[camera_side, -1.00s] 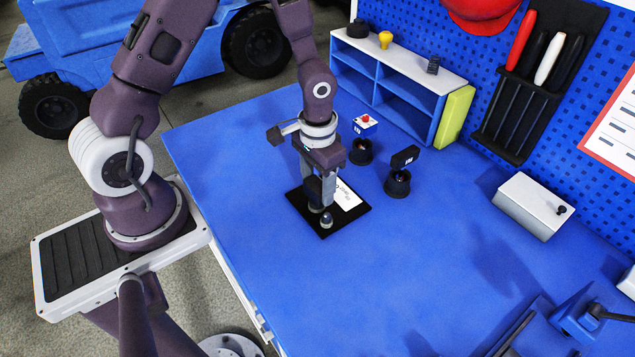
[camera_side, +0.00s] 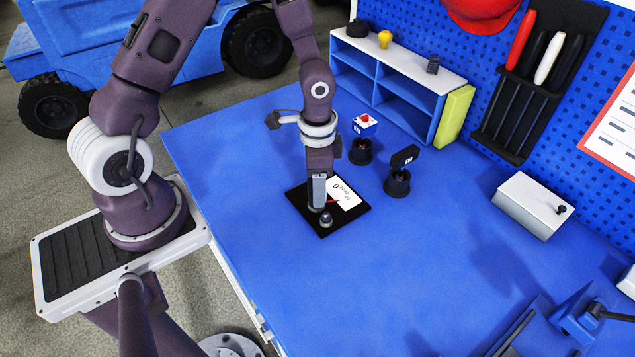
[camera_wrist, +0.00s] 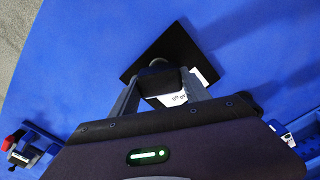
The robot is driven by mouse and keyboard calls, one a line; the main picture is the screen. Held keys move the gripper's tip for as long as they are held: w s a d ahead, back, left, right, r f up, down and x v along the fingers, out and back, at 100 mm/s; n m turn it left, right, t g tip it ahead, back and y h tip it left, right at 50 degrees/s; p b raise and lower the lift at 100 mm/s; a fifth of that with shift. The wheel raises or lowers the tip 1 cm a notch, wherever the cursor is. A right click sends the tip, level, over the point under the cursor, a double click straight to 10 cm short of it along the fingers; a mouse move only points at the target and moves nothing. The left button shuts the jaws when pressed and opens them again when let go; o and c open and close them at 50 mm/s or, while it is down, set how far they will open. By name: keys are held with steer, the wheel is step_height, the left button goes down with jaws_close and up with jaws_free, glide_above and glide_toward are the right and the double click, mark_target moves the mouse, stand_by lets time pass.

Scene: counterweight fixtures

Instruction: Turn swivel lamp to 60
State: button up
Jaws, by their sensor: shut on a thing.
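In the side view my near finger hides most of the lamp. A white dial card (camera_side: 346,192) with a printed 0 lies on the plate, and a thin red pointer (camera_side: 333,202) shows at its edge. A small dark knob (camera_side: 326,220) stands near the plate's front corner.
Behind the plate stand a white-and-blue box with a red button (camera_side: 365,122) above a dark round base (camera_side: 361,153), and a dark-headed fixture (camera_side: 397,183). A blue shelf (camera_side: 385,85) and a white box (camera_side: 534,205) stand farther off.

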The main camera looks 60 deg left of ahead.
stand_by(0.3)
steer(key=o, duration=1.4)
steer(key=shift+r, duration=0.1)
step_height(320, 180, up, 7)
steer(key=shift+r, duration=0.25)
steer(key=s+r+n+t+y, duration=0.25)
steer(key=s+r, duration=0.25)
steer(key=r, duration=0.7)
steer(key=s+d+r+n+t, duration=0.1)
steer(key=s+r, duration=0.1)
steer(key=s, duration=0.2)
steer(key=s+r+n+t+h, duration=0.1)
steer(key=s+r, duration=0.2)
steer(key=s+d+r+n+t+h, duration=0.1)
steer(key=s+r, duration=0.1)
steer(key=s, duration=0.2)
steer(key=shift+s+d+r+n+h, duration=0.25)
steer(key=shift+s+d+r+n, duration=0.05)
steer(key=shift+d+n, duration=0.05)
